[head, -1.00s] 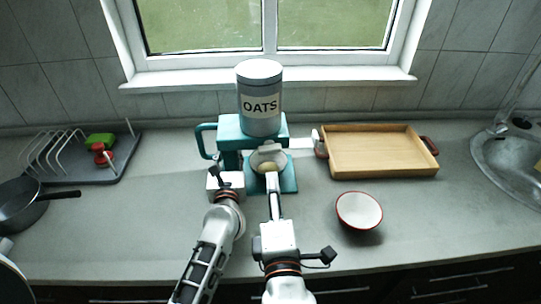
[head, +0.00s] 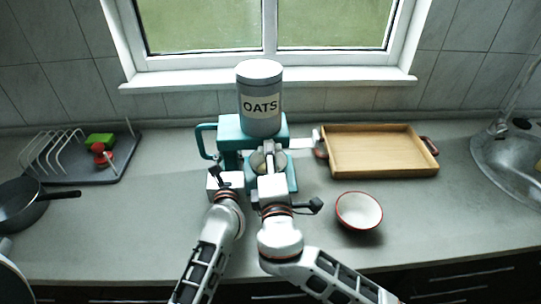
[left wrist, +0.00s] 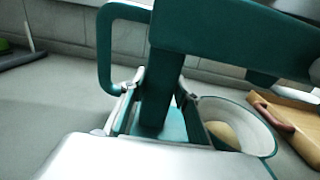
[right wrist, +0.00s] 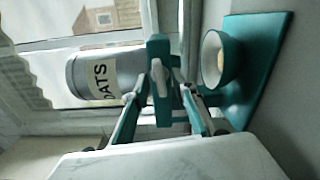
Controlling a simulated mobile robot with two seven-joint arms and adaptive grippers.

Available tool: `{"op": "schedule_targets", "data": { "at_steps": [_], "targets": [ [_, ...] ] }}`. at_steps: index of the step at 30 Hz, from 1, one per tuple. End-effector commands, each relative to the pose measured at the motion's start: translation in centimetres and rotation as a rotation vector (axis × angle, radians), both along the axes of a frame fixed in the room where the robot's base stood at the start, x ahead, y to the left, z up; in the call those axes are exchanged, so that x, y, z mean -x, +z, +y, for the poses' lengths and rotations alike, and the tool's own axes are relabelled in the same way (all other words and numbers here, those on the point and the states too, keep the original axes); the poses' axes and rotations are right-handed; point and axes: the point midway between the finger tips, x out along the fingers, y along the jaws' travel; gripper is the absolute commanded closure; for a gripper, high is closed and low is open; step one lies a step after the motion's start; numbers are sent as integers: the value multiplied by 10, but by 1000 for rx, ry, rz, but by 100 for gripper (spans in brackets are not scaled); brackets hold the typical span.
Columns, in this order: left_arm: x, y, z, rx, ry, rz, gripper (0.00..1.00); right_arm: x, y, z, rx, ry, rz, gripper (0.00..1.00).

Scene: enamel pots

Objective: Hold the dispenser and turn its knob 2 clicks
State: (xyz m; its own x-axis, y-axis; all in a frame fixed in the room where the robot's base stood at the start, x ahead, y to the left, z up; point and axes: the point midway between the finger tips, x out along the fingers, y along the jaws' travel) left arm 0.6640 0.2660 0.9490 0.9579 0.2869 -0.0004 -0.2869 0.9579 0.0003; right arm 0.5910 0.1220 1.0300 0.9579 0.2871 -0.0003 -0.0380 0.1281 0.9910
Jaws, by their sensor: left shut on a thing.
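The teal dispenser (head: 232,128) stands on the counter with a grey OATS canister (head: 259,88) upright on top. My left gripper (head: 222,172) is shut on its teal upright (left wrist: 160,85), one finger on each side in the left wrist view. The knob, a teal piece with a grey bar (right wrist: 159,80), faces my right gripper (head: 268,165). In the right wrist view the right gripper's fingers (right wrist: 161,90) are spread, one on each side of the knob, with gaps visible. A bowl (left wrist: 262,138) with some oats stands under the outlet; it also shows in the right wrist view (right wrist: 212,60).
A wooden tray (head: 375,165) lies right of the dispenser, with an empty red-rimmed bowl (head: 358,211) in front of it. A dish rack (head: 75,170) and a dark pan (head: 18,206) are at left, a sink (head: 510,165) at far right.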

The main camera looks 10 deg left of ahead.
Motion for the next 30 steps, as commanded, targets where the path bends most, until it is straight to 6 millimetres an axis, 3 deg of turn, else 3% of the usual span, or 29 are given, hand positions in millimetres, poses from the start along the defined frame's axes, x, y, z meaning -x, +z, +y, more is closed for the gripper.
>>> {"op": "schedule_targets", "data": {
  "at_steps": [2, 6, 28, 29, 30],
  "targets": [
    [0, 0, 0, 0, 0, 0, 100, 0, 0, 0, 0, 0, 0, 74],
    [0, 0, 0, 0, 0, 0, 100, 0, 0, 0, 0, 0, 0, 100],
    [0, 0, 0, 0, 0, 0, 100, 0, 0, -1, -128, -1, 38, 100],
    [0, 0, 0, 0, 0, 0, 100, 0, 0, -1, -128, -1, 38, 83],
    [0, 0, 0, 0, 0, 0, 100, 0, 0, -1, -128, -1, 38, 74]
  ]
}}
